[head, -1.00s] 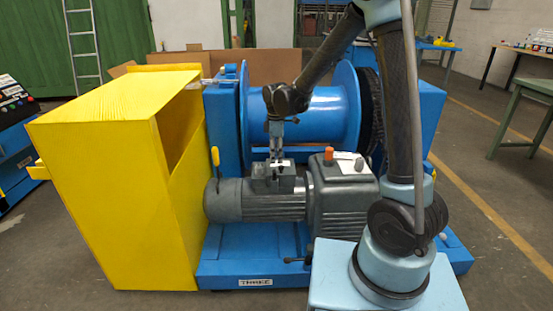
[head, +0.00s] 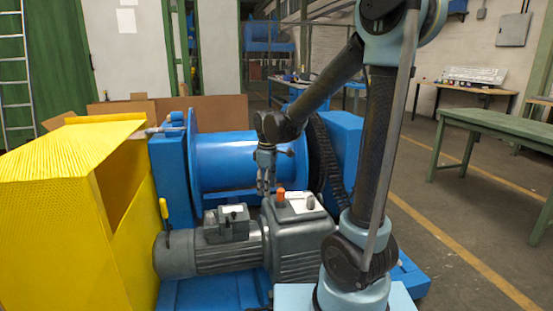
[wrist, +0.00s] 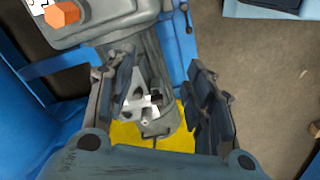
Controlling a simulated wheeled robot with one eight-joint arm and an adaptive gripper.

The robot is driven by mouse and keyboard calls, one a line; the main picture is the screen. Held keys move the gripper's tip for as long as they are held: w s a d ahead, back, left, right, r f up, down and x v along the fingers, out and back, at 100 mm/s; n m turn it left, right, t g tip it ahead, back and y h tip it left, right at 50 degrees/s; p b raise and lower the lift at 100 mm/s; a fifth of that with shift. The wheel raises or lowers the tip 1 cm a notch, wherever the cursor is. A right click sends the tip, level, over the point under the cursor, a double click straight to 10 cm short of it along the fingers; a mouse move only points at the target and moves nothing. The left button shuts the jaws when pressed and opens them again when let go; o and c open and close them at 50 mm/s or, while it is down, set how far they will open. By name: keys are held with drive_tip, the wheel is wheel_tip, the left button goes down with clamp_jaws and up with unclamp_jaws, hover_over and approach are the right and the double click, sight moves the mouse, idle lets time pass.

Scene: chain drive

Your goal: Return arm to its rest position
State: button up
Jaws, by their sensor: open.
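My arm reaches up from its base at the lower right of the head view and bends over the blue winch machine. My gripper (head: 265,184) hangs downward from the arm's end, just above the grey motor and gearbox (head: 297,240) in that picture. In the wrist view my gripper (wrist: 160,100) shows its two fingers spread wide apart, with nothing held between them. The grey motor (wrist: 150,75) lies beyond the fingers, with a bright metal bracket-like shape seen between them.
The yellow guard box (head: 70,200) stands at the left. The blue drum (head: 225,160) is behind the motor, with a dark chain (head: 330,165) at its right. A green table (head: 497,125) stands at the right, and open floor (head: 440,235) lies between.

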drive_tip(key=s+d+r+m, duration=0.2)
drive_tip(key=s+d+m, duration=0.65)
drive_tip(key=d, duration=0.65)
drive_tip(key=s+d+f+m, duration=0.2)
drive_tip(key=s+d+m, duration=0.1)
drive_tip(key=s, duration=0.3)
drive_tip(key=s+d+f+m+t, duration=0.1)
drive_tip(key=s+d+f+m, duration=0.2)
drive_tip(key=s+d, duration=0.2)
drive_tip(key=shift+s+f+t, duration=0.2)
drive_tip(key=shift+s+t, duration=0.1)
drive_tip(key=shift+s, duration=0.4)
